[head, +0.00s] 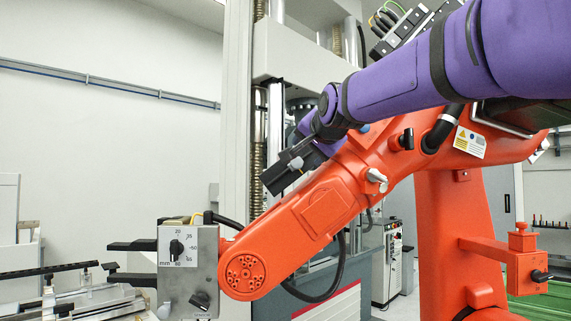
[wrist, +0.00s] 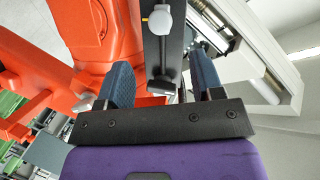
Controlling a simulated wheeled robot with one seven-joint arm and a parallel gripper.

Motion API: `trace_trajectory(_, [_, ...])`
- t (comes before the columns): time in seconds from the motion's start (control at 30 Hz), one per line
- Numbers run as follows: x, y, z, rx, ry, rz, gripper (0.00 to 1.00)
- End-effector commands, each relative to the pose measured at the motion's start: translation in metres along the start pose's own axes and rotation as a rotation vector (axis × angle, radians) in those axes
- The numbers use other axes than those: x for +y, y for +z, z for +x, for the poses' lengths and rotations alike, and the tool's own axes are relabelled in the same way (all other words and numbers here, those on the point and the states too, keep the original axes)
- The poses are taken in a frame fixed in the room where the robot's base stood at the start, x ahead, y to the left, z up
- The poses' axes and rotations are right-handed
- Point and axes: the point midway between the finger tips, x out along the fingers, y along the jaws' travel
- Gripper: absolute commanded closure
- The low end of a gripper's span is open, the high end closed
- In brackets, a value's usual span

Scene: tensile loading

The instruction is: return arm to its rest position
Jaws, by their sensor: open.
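My gripper (head: 277,178) is at the end of my purple-sleeved arm (head: 390,85), in the middle of the head view. It is raised and points down to the left, in front of the testing machine and overlapping the orange robot arm in the picture. In the wrist view my gripper (wrist: 162,72) shows two blue finger pads apart, with nothing held between them. A dark bar with a grey rounded knob (wrist: 160,22) shows beyond the gap; I cannot tell how far away it is.
The large orange robot arm (head: 320,205) stands close below my arm and carries a grey box with black fingers (head: 188,268). The testing machine's light column (head: 236,110) rises behind. A bench with metal rails (head: 85,300) is at the lower left.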

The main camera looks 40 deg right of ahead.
Motion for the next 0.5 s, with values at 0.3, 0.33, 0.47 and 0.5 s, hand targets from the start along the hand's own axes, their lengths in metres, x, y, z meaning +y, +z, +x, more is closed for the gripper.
trace_trajectory(0.3, [0.002,0.009,-0.001,-0.020,0.004,-0.018,0.39])
trace_trajectory(0.33, [0.004,0.015,-0.002,-0.035,0.008,-0.033,0.39])
trace_trajectory(0.47, [0.018,0.065,-0.013,-0.158,0.032,-0.156,0.39])
trace_trajectory(0.5, [0.026,0.087,-0.019,-0.213,0.040,-0.213,0.39])
